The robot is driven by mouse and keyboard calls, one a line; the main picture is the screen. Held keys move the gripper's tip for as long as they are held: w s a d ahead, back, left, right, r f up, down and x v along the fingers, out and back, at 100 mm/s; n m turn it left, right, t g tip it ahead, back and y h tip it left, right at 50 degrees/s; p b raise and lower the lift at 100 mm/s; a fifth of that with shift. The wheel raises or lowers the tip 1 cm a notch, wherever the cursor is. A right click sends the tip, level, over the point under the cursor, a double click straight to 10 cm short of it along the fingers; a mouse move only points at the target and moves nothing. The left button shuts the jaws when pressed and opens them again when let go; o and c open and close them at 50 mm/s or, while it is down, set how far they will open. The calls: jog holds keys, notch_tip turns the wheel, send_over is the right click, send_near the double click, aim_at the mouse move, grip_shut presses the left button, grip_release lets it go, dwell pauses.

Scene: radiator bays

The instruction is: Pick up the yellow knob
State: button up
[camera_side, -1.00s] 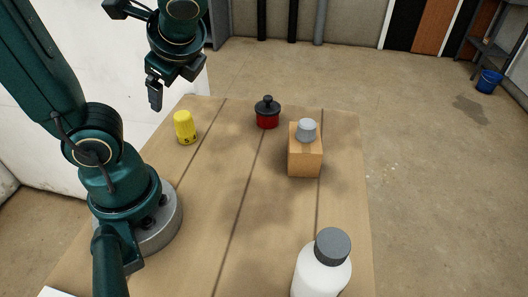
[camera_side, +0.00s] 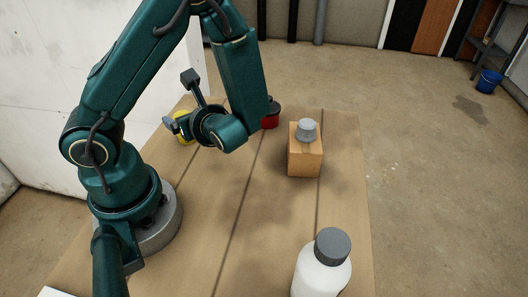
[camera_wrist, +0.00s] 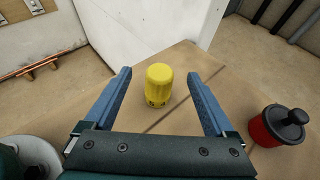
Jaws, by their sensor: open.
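The yellow knob (camera_wrist: 159,85) stands upright on the wooden table, with dark marks near its base. In the wrist view it is centred between the fingers of my gripper (camera_wrist: 160,97), which are spread wide and not touching it. In the side view my gripper (camera_side: 175,126) is at the knob (camera_side: 184,130), and its fingers and wrist hide part of the knob. The knob's lower part is partly covered there, so the exact gap between fingers and knob is hard to judge.
A red pot with a black lid (camera_wrist: 283,124) stands right of the knob, partly behind my arm in the side view. A wooden block (camera_side: 305,160) carries a grey knob (camera_side: 307,130). A white bottle with a grey cap (camera_side: 323,265) stands at the table's front. The middle table is clear.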

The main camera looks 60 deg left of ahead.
aim_at(182, 141)
notch_tip(182, 141, down, 5)
jog(key=shift+r, duration=0.1)
jog(key=shift+x, duration=2.6)
grip_shut()
